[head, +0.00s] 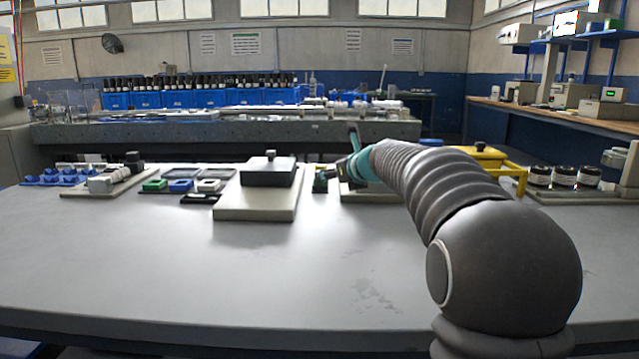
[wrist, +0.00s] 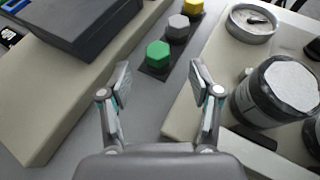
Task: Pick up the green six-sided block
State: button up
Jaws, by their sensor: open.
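The green six-sided block (wrist: 158,55) sits at the near end of a dark strip (wrist: 160,70) in the wrist view. A grey six-sided block (wrist: 179,27) and a yellow one (wrist: 194,7) stand behind it on the strip. My gripper (wrist: 160,80) is open and empty, its two fingers spread in front of the green block, with a gap between. In the head view my gripper (head: 332,172) is at the far part of the table, partly hidden by my arm; I cannot pick out the green block there.
A beige base with a dark box (head: 268,172) stands left of the strip. In the wrist view, a pale board (wrist: 187,122) on the right carries a dark jar (wrist: 262,105) with a white top and a round metal dish (wrist: 252,22). The front of the table (head: 200,270) is clear.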

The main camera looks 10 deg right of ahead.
aim_at(320, 184)
jog(key=shift+x, duration=3.2)
jog(key=shift+a, duration=0.15)
jog(key=shift+c, duration=0.2)
jog(key=c, duration=0.9)
